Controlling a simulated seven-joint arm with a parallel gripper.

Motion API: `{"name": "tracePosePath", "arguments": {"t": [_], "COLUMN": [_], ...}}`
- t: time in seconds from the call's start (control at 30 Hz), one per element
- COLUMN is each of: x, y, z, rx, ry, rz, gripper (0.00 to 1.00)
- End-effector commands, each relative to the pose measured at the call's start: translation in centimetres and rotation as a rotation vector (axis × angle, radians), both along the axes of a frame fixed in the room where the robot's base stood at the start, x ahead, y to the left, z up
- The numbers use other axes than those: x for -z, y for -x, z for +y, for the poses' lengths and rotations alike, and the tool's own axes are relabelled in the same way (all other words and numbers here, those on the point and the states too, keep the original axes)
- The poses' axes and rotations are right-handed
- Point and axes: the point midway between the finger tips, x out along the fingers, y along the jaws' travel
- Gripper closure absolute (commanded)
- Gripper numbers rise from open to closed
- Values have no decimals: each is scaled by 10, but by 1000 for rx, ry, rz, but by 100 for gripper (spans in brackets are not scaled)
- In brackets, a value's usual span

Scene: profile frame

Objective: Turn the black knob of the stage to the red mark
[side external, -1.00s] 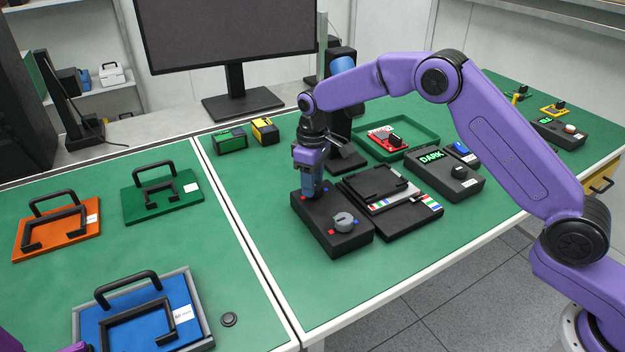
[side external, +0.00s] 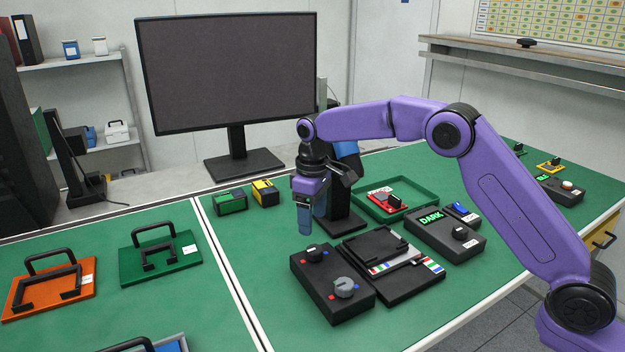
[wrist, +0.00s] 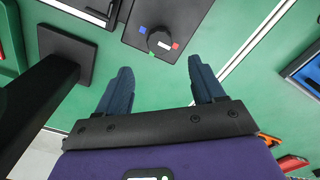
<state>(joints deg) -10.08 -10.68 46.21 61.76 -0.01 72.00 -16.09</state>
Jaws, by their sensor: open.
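The stage is a black box (side external: 333,300) with a black knob (side external: 314,255) near its back and a grey knob (side external: 345,287) nearer its front. In the wrist view the black knob (wrist: 158,40) has blue (wrist: 143,30), red (wrist: 176,46) and green (wrist: 152,54) marks around it. Its white line lies on the side toward the red mark; exact alignment is too small to tell. My gripper (side external: 305,232) is open and empty, above and behind the black knob, apart from it. In the wrist view the fingers (wrist: 160,64) are spread, with the knob beyond their tips.
A black device with a slide plate (side external: 385,262) stands right of the stage. A dark box with a "DARK" display (side external: 445,235) is further right. A green tray (side external: 420,192) holding a red item (side external: 387,200) and a monitor stand (side external: 243,165) are behind.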

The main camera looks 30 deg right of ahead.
Motion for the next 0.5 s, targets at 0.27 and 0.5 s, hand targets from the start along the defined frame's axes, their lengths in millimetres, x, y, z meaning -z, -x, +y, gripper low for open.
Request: {"name": "tracePosePath", "arguments": {"t": [0.27, 0.5], "x": [-59, -86], "y": [-1, 0], "z": [1, 0], "rx": [-1, -1], "ry": [-2, -1], "rz": [-4, -1], "gripper": [32, 32]}}
